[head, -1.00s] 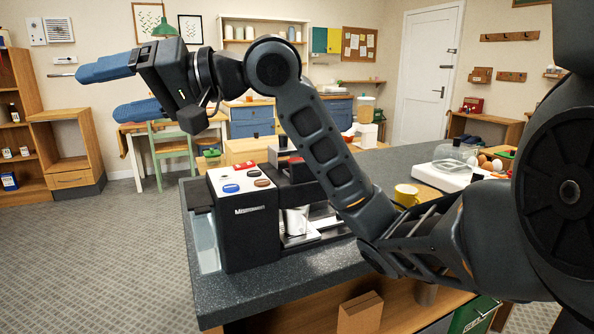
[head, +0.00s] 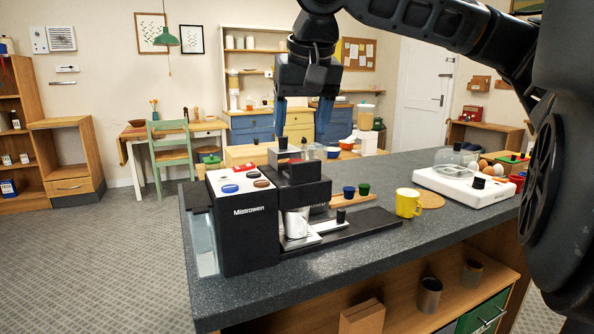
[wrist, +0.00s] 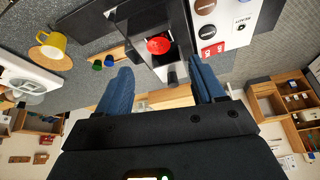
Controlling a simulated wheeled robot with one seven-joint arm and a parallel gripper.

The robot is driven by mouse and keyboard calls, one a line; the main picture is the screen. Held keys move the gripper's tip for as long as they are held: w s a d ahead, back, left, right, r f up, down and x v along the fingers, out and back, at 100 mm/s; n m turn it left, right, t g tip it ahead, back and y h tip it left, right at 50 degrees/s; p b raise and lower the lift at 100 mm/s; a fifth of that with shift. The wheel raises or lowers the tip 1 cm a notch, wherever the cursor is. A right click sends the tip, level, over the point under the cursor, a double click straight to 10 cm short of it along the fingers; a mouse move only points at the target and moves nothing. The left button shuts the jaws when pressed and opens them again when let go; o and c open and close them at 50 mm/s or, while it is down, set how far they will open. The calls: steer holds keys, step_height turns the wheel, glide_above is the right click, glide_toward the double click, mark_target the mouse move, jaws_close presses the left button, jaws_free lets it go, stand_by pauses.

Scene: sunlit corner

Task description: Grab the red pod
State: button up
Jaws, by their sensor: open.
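The red pod (wrist: 159,45) shows in the wrist view as a small round red disc in a grey recess on the black coffee machine. I cannot make it out in the head view. The coffee machine (head: 234,238) stands at the left end of the dark counter. My gripper (head: 303,115) points down above the machine's rear part, open and empty. In the wrist view the blue fingers of my gripper (wrist: 162,78) are spread apart, with the red pod beyond the gap between their tips, not touched.
A wooden holder (head: 342,201) carries a blue pod (head: 349,192) and a green pod (head: 363,188) right of the machine. A yellow mug (head: 408,203) and a white scale (head: 465,187) stand farther right. The counter's front strip (head: 350,243) is clear.

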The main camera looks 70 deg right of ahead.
steer(key=shift+s+d+f, duration=0.15)
steer(key=shift+f, duration=0.1)
steer(key=b+x, duration=0.6)
steer(key=shift+f, duration=0.25)
steer(key=shift+d+f, duration=0.1)
steer(key=shift+f, duration=0.3)
steer(key=c, duration=1.1)
steer(key=shift+r, duration=0.1)
